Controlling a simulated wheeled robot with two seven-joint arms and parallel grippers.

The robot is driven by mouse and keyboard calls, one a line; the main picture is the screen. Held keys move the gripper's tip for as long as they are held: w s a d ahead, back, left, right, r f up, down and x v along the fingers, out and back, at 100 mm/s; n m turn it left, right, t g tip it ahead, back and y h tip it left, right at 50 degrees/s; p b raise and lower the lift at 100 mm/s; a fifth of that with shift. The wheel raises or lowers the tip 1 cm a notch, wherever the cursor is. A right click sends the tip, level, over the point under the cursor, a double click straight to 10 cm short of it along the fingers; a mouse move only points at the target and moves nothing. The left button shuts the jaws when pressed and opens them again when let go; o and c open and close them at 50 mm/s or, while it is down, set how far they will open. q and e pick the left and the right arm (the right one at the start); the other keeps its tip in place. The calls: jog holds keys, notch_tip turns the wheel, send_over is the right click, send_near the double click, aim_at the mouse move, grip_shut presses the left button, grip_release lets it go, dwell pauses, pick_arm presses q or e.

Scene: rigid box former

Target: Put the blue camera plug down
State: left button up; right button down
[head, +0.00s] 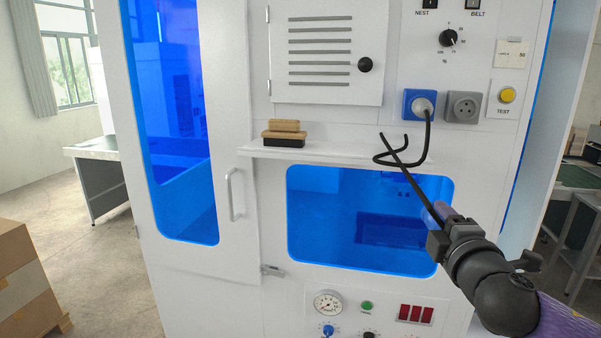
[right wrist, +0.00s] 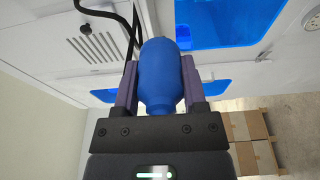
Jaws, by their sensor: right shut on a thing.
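The blue camera plug (right wrist: 160,75) is a rounded blue body in the right wrist view. My right gripper (right wrist: 160,88) is shut on it, with one purple finger on each side. In the head view my right gripper (head: 440,214) is at the lower right, in front of the machine's white face and below the shelf's right end. A black cable (head: 408,178) runs from near my right gripper up to a loop in front of the shelf. My left gripper is not in view.
A narrow white shelf (head: 335,153) carries a wooden brush (head: 284,133) at its left end; its middle is clear. Above it, a blue socket (head: 409,97) holds a pale plug (head: 424,105) with a black cable. A grey socket (head: 463,107) beside it is empty. A door handle (head: 236,195) sticks out left.

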jog(key=s+a+f+n+y+b, duration=0.1)
jog(key=s+a+f+b, duration=0.2)
jog(key=f, duration=0.5)
jog(key=s+a+f+y+b, duration=0.1)
jog(key=s+a+f+b, duration=0.15)
jog(key=f+b, duration=0.45)
jog(key=s+a+f+n+y+b, duration=0.1)
jog(key=s+a+f+b, duration=0.2)
jog(key=f, duration=0.6)
pick_arm(q)
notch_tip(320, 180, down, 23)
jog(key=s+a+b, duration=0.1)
jog(key=b, duration=0.7)
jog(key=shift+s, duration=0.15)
pick_arm(e)
jog(key=s+f+m+h, duration=0.1)
jog(key=s+f+h, duration=0.1)
jog(key=s+f, duration=0.5)
notch_tip(320, 180, down, 6)
jog(key=shift+d+r+m+h, duration=0.15)
jog(key=shift+r+m+h, duration=0.15)
jog(key=shift+m, duration=0.1)
